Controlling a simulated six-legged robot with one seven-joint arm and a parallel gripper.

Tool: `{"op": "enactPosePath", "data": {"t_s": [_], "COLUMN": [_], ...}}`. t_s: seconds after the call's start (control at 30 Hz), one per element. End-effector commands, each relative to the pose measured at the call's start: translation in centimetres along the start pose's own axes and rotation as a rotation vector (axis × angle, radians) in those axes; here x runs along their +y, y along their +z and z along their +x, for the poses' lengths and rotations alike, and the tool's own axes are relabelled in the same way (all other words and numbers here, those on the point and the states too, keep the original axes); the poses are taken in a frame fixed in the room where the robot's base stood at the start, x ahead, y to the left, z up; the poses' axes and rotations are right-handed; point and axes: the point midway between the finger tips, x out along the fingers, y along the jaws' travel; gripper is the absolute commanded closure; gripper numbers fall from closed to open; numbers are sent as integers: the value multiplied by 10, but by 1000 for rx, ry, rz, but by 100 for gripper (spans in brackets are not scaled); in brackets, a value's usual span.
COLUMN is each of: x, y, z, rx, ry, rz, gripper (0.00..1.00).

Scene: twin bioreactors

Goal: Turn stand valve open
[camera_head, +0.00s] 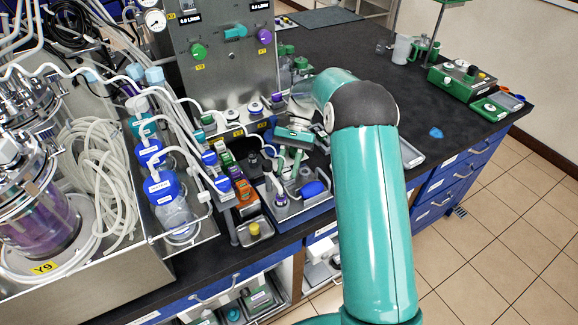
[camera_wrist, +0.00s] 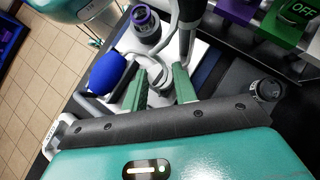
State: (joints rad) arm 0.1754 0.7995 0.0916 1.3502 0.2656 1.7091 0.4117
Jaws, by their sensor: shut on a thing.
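My gripper (camera_wrist: 158,78) has its two green fingers pointing into a tray on the bench. The fingers are shut on a pale piece between them, which appears to be the stand valve (camera_wrist: 157,70). The fingers and my palm hide much of it, and its turn angle is hard to read. My gripper (camera_head: 288,165) also shows in the head view, above the tray (camera_head: 318,207) at the front edge of the bench. A blue bulb (camera_wrist: 107,72) lies just left of the fingers in the wrist view; it also shows in the head view (camera_head: 312,188).
A purple-ringed bottle (camera_wrist: 146,24) stands beyond the fingers. A black knob (camera_wrist: 267,89) is to their right. Blue-capped bottles (camera_head: 160,190) and a steel control panel (camera_head: 225,60) crowd the left.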

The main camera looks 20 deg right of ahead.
Motion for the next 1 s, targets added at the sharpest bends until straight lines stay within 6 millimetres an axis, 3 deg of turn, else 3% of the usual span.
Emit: {"op": "enactPosePath", "data": {"t_s": [0.63, 0.67, 0.77, 1.0], "x": [-1, -1, -1, 0], "y": [0, 1, 0, 0], "z": [0, 0, 0, 0], "rx": [-1, -1, -1, -1], "ry": [41, 41, 41, 40], "rz": [-42, -42, -41, -41], "gripper": [95, 68, 50, 50]}}
